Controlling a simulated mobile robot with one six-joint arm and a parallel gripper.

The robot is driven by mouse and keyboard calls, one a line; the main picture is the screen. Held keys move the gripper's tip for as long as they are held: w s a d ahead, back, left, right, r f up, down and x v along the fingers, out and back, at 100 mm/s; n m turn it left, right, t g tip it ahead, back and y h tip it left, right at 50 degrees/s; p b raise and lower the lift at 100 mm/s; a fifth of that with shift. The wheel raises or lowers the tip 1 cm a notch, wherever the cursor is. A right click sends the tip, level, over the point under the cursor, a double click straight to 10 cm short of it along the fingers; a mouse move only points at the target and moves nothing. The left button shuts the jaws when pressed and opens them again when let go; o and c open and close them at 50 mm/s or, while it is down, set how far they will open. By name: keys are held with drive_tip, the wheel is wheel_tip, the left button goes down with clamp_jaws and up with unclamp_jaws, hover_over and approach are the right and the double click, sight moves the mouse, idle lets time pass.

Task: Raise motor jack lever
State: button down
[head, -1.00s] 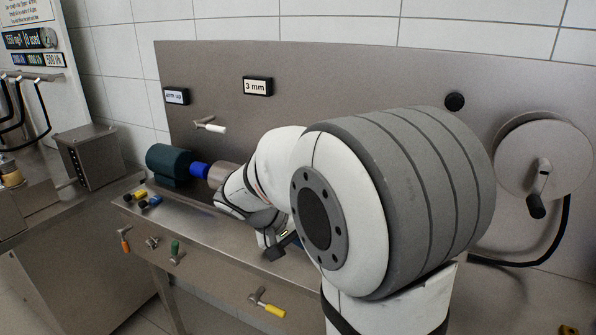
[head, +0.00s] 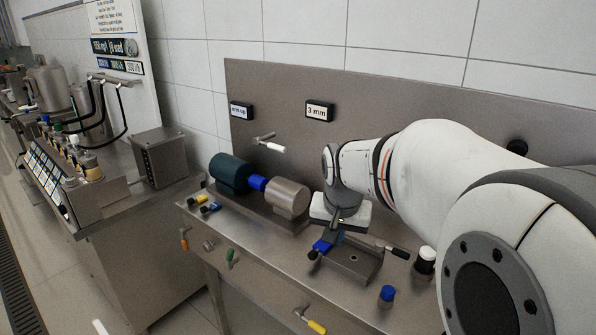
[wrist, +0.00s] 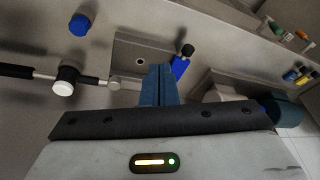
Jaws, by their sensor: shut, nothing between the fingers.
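No lever is labelled as the motor jack lever, so I cannot tell which one it is. A blue-handled lever (head: 321,246) with a dark end stands beside a flat steel block (head: 352,264) on the bench; it also shows in the wrist view (wrist: 180,66). A dark green motor (head: 230,173) with a blue coupling and steel cylinder lies to the left. A white-handled lever (head: 270,146) sticks out of the back panel. My gripper (head: 340,224) is above the block, near the blue-handled lever; in the wrist view its blue fingers (wrist: 158,86) are together and empty.
Orange (head: 184,240), green (head: 231,258) and yellow (head: 316,326) handles hang along the bench front. A blue knob (head: 387,294), a black handle (head: 398,252) and a white-and-black knob (head: 426,262) stand right of the block. A grey box (head: 160,157) stands at left.

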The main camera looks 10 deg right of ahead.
drive_tip(key=w+d+r+m+t+h+p, duration=0.1)
drive_tip(key=w+d+r+m+p, duration=0.45)
drive_tip(key=w+d+r, duration=0.6)
drive_tip(key=w+a+p+x, duration=0.1)
drive_tip(key=a+p+x, duration=0.1)
drive_tip(key=x, duration=1.4)
drive_tip(key=shift+w+a+f+p, duration=0.2)
drive_tip(key=shift+a+f+p, duration=0.05)
drive_tip(key=shift+p, duration=0.5)
drive_tip(key=shift+a, duration=0.15)
